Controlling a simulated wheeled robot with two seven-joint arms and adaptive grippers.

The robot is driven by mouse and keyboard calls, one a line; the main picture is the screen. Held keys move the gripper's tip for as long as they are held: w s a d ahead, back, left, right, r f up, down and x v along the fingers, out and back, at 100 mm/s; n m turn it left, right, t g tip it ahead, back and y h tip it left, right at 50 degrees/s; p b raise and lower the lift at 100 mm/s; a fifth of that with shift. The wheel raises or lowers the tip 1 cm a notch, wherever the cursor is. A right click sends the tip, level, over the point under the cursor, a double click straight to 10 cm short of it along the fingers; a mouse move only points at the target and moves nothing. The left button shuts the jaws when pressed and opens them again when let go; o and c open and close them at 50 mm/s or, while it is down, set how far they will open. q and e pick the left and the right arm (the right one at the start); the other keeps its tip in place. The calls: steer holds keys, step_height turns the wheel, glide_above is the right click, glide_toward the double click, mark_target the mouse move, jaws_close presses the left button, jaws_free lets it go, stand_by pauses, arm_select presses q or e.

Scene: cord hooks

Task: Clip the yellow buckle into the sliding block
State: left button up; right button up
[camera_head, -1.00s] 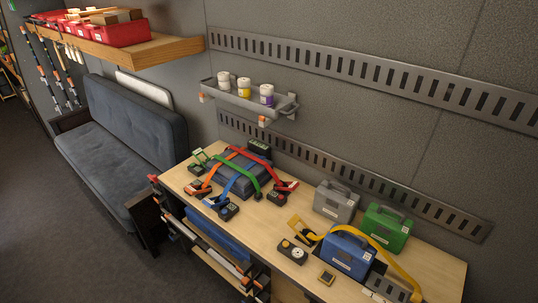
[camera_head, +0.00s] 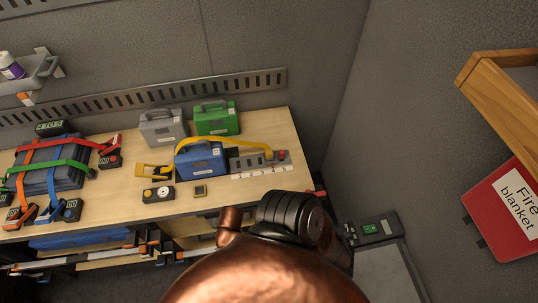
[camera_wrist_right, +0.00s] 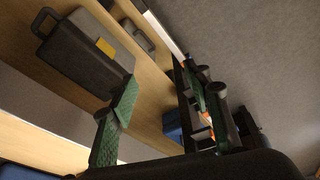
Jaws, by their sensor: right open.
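A yellow strap (camera_head: 228,143) runs over a blue case (camera_head: 201,161) on the bench. The yellow buckle (camera_head: 152,170) lies at the strap's left end, beside the case. The strap's other end reaches a small red-ended piece at a slotted grey plate (camera_head: 247,162). A dark block with a round pale dial (camera_head: 158,194) sits in front of the buckle; I cannot tell whether it is the sliding block. My right gripper (camera_wrist_right: 165,100) is open, with nothing between its green-padded fingers. In the head view my right arm covers the lower middle. My left gripper is out of view.
Grey (camera_head: 163,127) and green (camera_head: 216,118) cases stand behind the blue one. A small dark square piece (camera_head: 200,190) lies in front. Strapped dark cases (camera_head: 50,178) fill the bench's left. A red fire-blanket pack (camera_head: 508,210) hangs at right.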

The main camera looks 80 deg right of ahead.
steer(key=w+a+r+n+g+y+p, duration=0.1)
steer(key=w+a+r+n+y+p, duration=0.25)
steer(key=a, duration=0.75)
steer(key=w+a+r+n+p, duration=0.3)
steer(key=w+a+r+n, duration=0.3)
steer(key=a, duration=0.4)
steer(key=w+a+r+n+g+y+p, duration=0.1)
steer(key=w+a+r+n+y+p, duration=0.15)
steer(key=w+a+r+n, duration=0.6)
steer(key=w+d+g+h+p, duration=0.1)
steer(key=w+d+h+p, duration=0.4)
steer(key=d, duration=0.5)
steer(key=shift+r+h+p, duration=0.25)
steer(key=shift+h+p, duration=0.05)
steer(key=shift+p, duration=0.45)
